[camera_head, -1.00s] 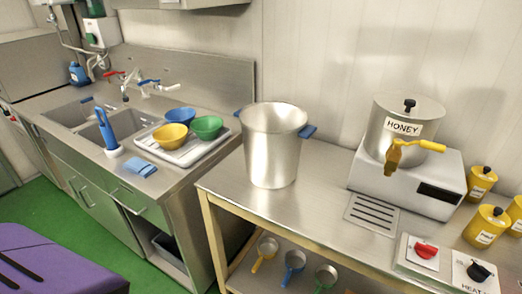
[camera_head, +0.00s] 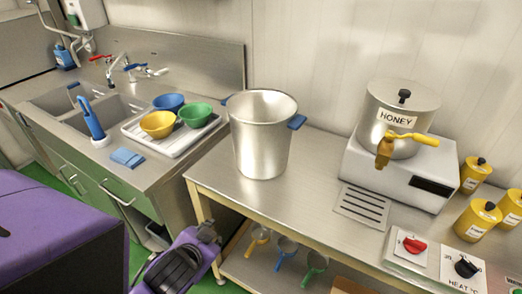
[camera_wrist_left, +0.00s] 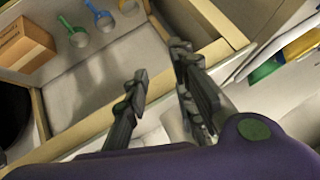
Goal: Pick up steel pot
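The steel pot (camera_head: 261,140) is a tall, open-topped cylinder with blue handles. It stands upright on the left part of the steel table (camera_head: 215,172). My left gripper (camera_head: 208,238) is low in front of the table's left corner, below the pot and apart from it. In the left wrist view its two dark fingers (camera_wrist_left: 160,72) are spread with nothing between them. The pot cannot be made out in that view. My right gripper is not in view.
The honey dispenser (camera_head: 398,118) stands right of the pot, with yellow jars (camera_head: 476,220) beyond it. A tray (camera_head: 188,140) with bowls lies by the sink on the left. Small ladles (camera_head: 286,252) and a cardboard box (camera_wrist_left: 22,45) are on the lower shelf.

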